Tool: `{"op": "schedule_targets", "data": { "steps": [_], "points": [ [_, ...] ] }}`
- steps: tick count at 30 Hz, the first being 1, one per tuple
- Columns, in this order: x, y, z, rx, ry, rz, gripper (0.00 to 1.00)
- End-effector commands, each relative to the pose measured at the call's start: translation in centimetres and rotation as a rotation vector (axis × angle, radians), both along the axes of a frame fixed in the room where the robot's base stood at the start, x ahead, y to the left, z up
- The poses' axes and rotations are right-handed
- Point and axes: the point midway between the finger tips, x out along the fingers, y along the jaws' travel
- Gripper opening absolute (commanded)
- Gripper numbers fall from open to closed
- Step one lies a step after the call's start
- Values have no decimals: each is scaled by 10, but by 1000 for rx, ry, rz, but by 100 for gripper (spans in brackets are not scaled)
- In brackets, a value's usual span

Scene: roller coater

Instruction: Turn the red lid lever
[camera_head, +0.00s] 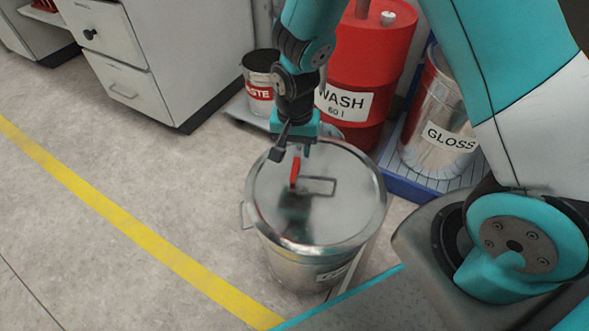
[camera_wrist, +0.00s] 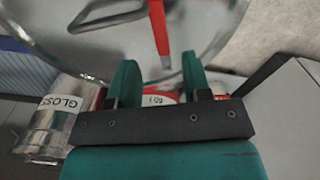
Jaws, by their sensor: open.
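The red lid lever (camera_head: 295,172) stands on the round metal lid (camera_head: 345,215) of a steel pot (camera_head: 300,265) on the floor. A flat handle loop (camera_head: 320,186) lies beside the lever on the lid. My gripper (camera_head: 294,152) points down just above the lever, at the far side of the lid. In the wrist view the red lever (camera_wrist: 159,28) runs down toward the space between the two teal fingers of my gripper (camera_wrist: 157,75). The fingers are apart with nothing clamped between them. Whether they touch the lever cannot be told.
A red WASH drum (camera_head: 375,60), a silver GLOSS can (camera_head: 435,120) and a WASTE bin (camera_head: 260,85) stand behind the pot. A blue tray (camera_head: 400,187) holds the GLOSS can. White drawers (camera_head: 130,90) stand at the back left. The floor left of the pot is clear, crossed by a yellow line (camera_head: 110,212).

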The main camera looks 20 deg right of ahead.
Motion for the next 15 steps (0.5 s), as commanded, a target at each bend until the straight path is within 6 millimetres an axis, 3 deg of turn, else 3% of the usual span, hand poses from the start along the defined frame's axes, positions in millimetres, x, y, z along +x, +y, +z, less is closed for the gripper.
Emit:
{"op": "schedule_targets", "data": {
  "steps": [1, 6, 15],
  "points": [
    [-1, 0, -16, -1, 3, 0, 45],
    [-1, 0, -46, 0, 2, 0, 45],
    [0, 0, -65, 1, 1, 1, 45]
  ]
}}
